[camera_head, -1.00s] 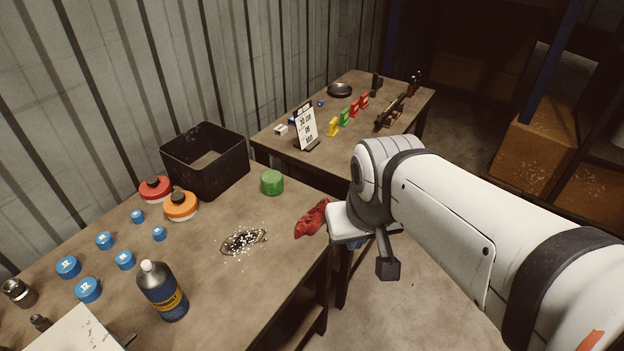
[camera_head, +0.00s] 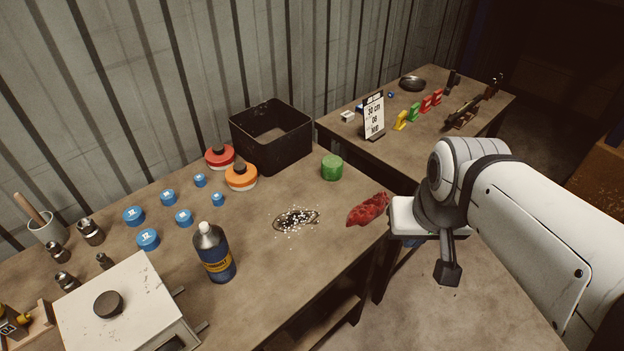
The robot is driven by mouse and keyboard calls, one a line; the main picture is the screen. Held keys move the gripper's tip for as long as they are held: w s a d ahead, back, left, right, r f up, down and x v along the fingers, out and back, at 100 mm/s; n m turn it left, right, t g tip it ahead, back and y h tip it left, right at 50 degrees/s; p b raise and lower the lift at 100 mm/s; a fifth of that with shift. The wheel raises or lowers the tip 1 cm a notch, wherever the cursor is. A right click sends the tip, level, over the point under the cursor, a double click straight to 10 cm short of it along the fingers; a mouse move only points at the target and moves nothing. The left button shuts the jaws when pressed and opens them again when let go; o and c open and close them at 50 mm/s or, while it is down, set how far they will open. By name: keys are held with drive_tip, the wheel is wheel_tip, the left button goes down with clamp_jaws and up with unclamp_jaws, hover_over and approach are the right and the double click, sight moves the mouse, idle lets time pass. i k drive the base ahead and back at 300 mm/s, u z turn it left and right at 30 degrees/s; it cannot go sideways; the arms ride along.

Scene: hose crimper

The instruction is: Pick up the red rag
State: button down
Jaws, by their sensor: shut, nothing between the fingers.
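The red rag (camera_head: 367,209) lies crumpled near the right edge of the near workbench (camera_head: 325,245). My gripper (camera_head: 447,272) hangs at the end of my white arm, to the right of the rag and beyond the bench edge in the picture. It is shut and empty. A white part of my wrist sits close to the right end of the rag in the picture; I cannot tell whether it touches or only overlaps it.
A dark patch with white specks (camera_head: 296,221) and a green round container (camera_head: 332,167) are near the rag. A black bin (camera_head: 271,136), a blue bottle (camera_head: 214,252) and several blue caps stand further left. A second table (camera_head: 390,155) stands behind.

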sight(363, 213)
drive_tip(key=u, duration=1.75)
drive_tip(key=k, duration=0.8)
drive_tip(key=z, duration=0.85)
drive_tip(key=i, duration=1)
drive_tip(key=z, duration=0.05)
